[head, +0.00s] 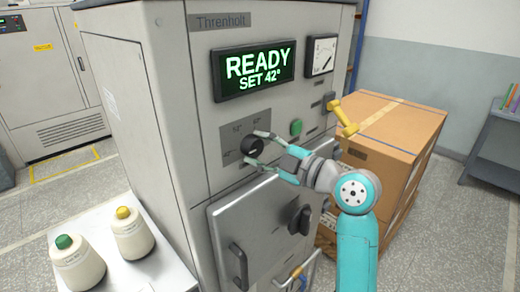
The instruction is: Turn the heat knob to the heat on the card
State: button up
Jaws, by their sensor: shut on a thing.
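The black heat knob (251,147) sits on a grey scale plate (236,126) on the front of the machine. The marks on the plate are too small to read surely, and the knob's pointer direction is unclear. My gripper (257,147) reaches in from the right, one finger above and one below the knob, shut on it. The display (253,69) above glows green with "READY" and "SET 42°". I cannot make out a card with a heat on it in this view.
A green button (296,127) and a dial gauge (321,56) are right of the knob. Below, a door (262,235) has a black handle and a second black knob (300,219). A cardboard box (385,140) stands right; two cones of thread stand on a white table (165,262) at left.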

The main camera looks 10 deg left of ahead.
jog(key=o, duration=1.2)
jog(key=shift+c, duration=0.2)
jog(key=v, duration=1.2)
jog(key=shift+w+f, duration=0.1)
